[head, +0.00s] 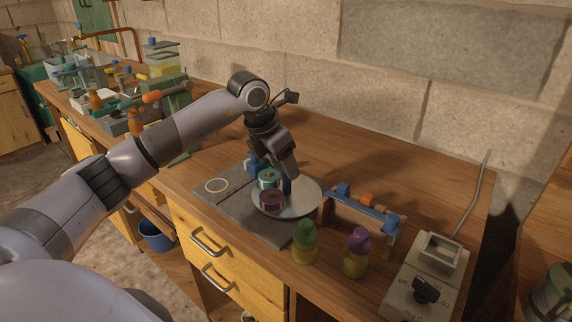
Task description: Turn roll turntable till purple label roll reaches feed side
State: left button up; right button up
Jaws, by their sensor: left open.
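The roll turntable (305,203) is a pale round disc on a dark grey mat on the wooden bench. A purple label roll (271,201) stands on its near left part, toward the front of the bench. A teal roll (268,178) stands just behind it. My left gripper (271,174) points down over the turntable from behind, open, its blue fingertips apart on either side of the teal roll. I cannot tell whether they touch it. The gripper hides the back of the disc. My right gripper is not in view.
Right of the turntable is a small rack (362,212) with blue and orange parts. A green-capped bottle (305,243) and a purple-capped bottle (356,252) stand at the front edge. A device with a black knob (427,290) is at right. The bench behind the rack is clear.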

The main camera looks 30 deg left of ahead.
pick_arm(q)
jog(key=shift+x, duration=0.95)
jog(key=shift+r, duration=0.1)
grip_shut()
